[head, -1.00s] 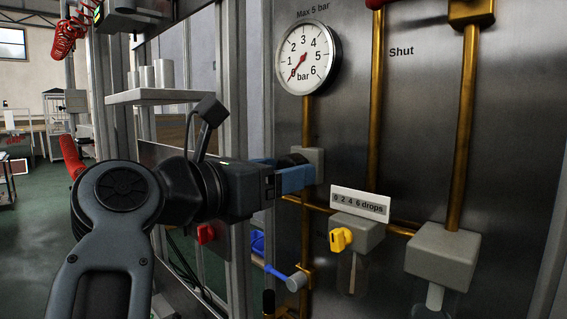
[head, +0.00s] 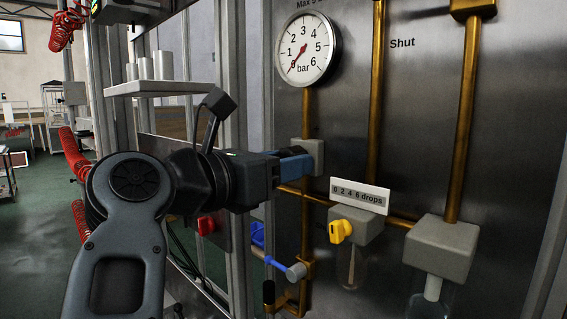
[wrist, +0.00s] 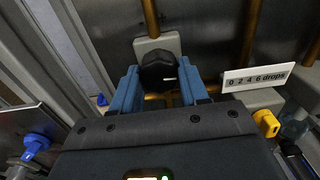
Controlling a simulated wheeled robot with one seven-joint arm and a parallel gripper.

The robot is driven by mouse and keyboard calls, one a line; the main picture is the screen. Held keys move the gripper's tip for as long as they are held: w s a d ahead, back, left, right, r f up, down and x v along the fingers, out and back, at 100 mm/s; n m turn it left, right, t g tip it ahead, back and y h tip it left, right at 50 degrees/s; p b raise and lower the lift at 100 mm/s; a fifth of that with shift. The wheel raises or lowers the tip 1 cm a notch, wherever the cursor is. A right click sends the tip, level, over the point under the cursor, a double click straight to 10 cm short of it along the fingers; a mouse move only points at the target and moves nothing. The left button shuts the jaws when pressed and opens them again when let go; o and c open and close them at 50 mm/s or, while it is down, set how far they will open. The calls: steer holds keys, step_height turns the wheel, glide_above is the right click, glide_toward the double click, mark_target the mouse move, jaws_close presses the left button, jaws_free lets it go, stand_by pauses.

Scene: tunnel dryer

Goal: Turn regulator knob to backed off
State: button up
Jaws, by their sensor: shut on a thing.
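The black regulator knob (wrist: 158,72) sits on the front of a grey regulator block (wrist: 160,44), with a short white mark on its right side in the wrist view. My gripper (head: 297,166) reaches it from the left in the head view, its blue fingers on either side of the knob. My gripper is shut on the knob. The fingers hide the knob in the head view, where the grey block (head: 314,153) shows behind them. The pressure gauge (head: 307,48) above has its red needle near 0 bar.
A yellow knob (head: 340,231) and a drops label (head: 360,195) are right of and below my gripper. A blue-handled valve (head: 290,268) is below. A shelf with white cylinders (head: 162,88) stands left, above my arm. Brass pipes (head: 376,120) run along the metal panel.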

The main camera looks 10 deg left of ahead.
steer(key=shift+n, duration=0.3)
steer(key=n+p, duration=0.5)
steer(key=n, duration=1.3)
steer(key=shift+r, duration=0.2)
steer(key=shift+n, duration=0.4)
steer(key=o, duration=1.1)
steer(key=shift+c, duration=0.2)
steer(key=b+v, duration=0.2)
steer(key=v, duration=0.6)
